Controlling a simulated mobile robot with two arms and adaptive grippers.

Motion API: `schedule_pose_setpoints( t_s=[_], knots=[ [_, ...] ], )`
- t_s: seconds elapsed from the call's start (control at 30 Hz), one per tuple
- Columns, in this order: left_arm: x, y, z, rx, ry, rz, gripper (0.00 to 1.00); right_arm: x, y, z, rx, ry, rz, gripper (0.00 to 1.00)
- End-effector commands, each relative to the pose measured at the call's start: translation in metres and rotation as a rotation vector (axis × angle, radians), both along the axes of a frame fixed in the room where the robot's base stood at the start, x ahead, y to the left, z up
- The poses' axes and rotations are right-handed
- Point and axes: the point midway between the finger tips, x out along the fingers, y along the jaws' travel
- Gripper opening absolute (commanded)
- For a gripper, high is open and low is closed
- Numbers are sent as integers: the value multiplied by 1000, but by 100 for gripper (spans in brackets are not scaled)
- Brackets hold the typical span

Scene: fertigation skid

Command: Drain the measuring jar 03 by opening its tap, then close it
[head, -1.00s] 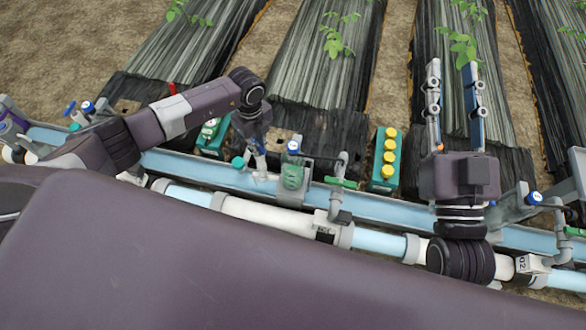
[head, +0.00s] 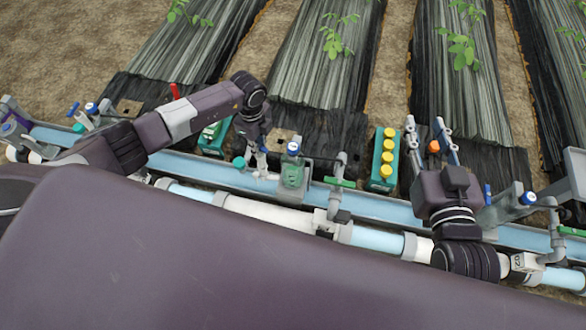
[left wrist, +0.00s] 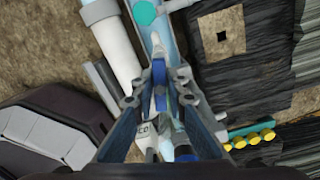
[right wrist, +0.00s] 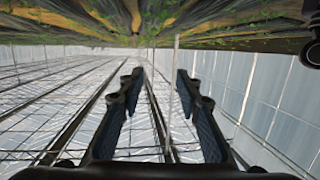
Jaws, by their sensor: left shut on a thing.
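My left gripper (head: 261,166) reaches down at the pipe rail, just left of a translucent green jar-like vessel (head: 292,176) with a blue knob on top. In the left wrist view its fingers (left wrist: 160,88) are closed on a slim blue handle (left wrist: 159,72), apparently a tap's. I cannot tell whether that tap is open or shut. A dark-on-white label (left wrist: 141,131) there is only partly readable, so I cannot confirm which jar this is. My right gripper (head: 430,140) is open and empty, raised beyond the rail; in the right wrist view its fingers (right wrist: 155,90) are apart.
Blue and white pipes (head: 265,212) run along the rail. A grey pipe with a green lever (head: 340,183) stands right of the vessel. A teal box with yellow caps (head: 384,160) stands behind the rail. More valves (head: 528,198) are at the right. Plastic-covered plant beds lie beyond.

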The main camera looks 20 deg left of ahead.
Motion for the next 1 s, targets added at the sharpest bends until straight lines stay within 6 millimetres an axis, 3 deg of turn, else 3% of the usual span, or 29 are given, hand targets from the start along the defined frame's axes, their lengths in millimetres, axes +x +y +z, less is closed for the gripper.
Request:
schedule_pose_setpoints(
  t_s=[0.47, 1.0],
  knots=[
    [1, 1, 2, 1, -1, 125, 0, -23, -13, -50, -59, 242, -15, 32],
    [1, 1, 2, 1, -2, 260, 0, -63, -30, -97, -119, 504, -34, 32]
  ],
)
